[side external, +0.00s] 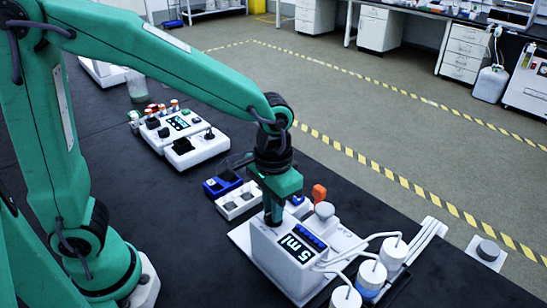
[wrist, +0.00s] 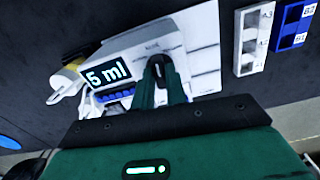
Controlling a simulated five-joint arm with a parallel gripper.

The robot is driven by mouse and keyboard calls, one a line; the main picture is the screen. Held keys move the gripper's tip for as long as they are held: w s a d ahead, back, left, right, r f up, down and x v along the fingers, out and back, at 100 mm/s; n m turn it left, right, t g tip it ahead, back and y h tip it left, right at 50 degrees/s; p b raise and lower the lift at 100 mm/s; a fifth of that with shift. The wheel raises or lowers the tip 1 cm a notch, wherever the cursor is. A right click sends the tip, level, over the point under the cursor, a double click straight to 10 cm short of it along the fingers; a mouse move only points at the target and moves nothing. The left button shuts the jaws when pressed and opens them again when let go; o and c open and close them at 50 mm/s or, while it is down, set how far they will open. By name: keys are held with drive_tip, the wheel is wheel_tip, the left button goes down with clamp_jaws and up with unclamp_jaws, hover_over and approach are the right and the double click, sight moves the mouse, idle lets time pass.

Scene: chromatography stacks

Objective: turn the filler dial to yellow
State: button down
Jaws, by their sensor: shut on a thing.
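The filler (side external: 275,258) is a white box on a white base plate, with a dark display reading "5 ml" and a row of blue buttons. The display (wrist: 108,72) also shows in the wrist view. My gripper (side external: 272,220) points down onto the top of the filler. In the wrist view my gripper (wrist: 160,82) has its green fingers shut around a dark dial (wrist: 158,68) with a pale pointer line. The fingers hide the dial's sides. I cannot make out a yellow mark beside the dial. In the side view the dial is hidden by the fingers.
A white rack (side external: 240,201) and a blue rack (side external: 222,184) lie behind left. Another white device (side external: 185,140) stands farther back.

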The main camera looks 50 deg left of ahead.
drive_tip(key=m, duration=0.4)
drive_tip(key=shift+m, duration=2.4)
drive_tip(key=c, duration=1.4)
unclamp_jaws()
drive_tip(key=shift+c, duration=0.2)
drive_tip(key=shift+r, duration=0.15)
drive_tip(key=shift+r, duration=3.8)
